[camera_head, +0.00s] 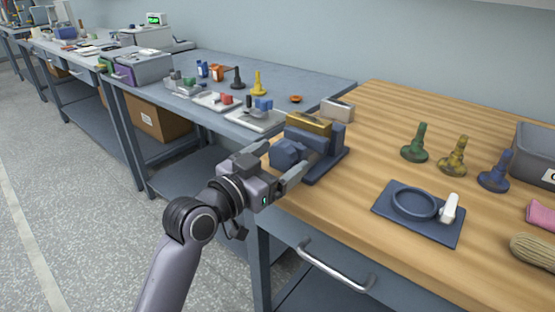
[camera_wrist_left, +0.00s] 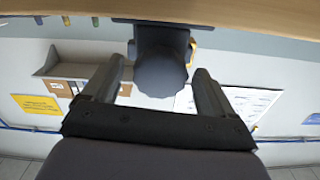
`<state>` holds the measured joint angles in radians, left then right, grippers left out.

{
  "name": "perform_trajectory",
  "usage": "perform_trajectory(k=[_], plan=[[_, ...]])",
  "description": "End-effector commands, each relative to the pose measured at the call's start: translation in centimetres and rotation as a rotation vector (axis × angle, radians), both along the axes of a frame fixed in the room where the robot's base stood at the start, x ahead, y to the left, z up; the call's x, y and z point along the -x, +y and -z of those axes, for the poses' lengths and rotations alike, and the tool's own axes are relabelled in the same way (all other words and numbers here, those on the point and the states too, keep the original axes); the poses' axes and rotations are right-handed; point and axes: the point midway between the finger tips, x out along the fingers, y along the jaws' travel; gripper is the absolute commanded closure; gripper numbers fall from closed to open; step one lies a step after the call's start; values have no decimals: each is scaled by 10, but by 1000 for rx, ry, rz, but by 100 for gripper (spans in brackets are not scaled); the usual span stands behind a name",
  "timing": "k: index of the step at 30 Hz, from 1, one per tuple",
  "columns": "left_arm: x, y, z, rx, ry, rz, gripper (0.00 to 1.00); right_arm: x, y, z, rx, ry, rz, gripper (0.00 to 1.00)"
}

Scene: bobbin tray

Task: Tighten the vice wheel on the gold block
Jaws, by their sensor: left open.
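The dark blue vice (camera_head: 338,140) stands at the left front corner of the wooden bench. The gold block (camera_head: 308,123) sits between its jaws; whether it is gripped firmly I cannot tell. The vice wheel (camera_head: 286,153), dark blue and faceted, faces my left gripper (camera_head: 278,163). That gripper is open, with one finger on each side of the wheel. In the left wrist view the wheel (camera_wrist_left: 160,76) lies between the spread fingers, with a visible gap on both sides. My right gripper is not in view.
Behind the vice is a light box (camera_head: 338,109). To the right are green (camera_head: 415,143), yellow (camera_head: 453,156) and blue (camera_head: 495,172) spindles, a dark tray (camera_head: 448,229) with a ring, and a grey bin (camera_head: 535,150). A drawer handle (camera_head: 334,268) juts out below.

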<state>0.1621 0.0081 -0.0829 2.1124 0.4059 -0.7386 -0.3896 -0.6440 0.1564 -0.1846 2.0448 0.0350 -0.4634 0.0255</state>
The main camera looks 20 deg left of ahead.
Motion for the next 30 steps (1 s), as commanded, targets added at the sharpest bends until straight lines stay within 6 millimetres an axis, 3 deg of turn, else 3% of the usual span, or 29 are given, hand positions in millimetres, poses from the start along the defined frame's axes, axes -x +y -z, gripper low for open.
perform_trajectory(k=[9,15,22,30], plan=[[-3,-1,0,0,0,0,14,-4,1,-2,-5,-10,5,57],[-3,-1,0,0,0,0,69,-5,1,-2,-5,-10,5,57],[-3,-1,-1,-38,-11,0,69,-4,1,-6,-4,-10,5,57],[-3,0,-3,-251,-85,-1,69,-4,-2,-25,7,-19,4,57]])
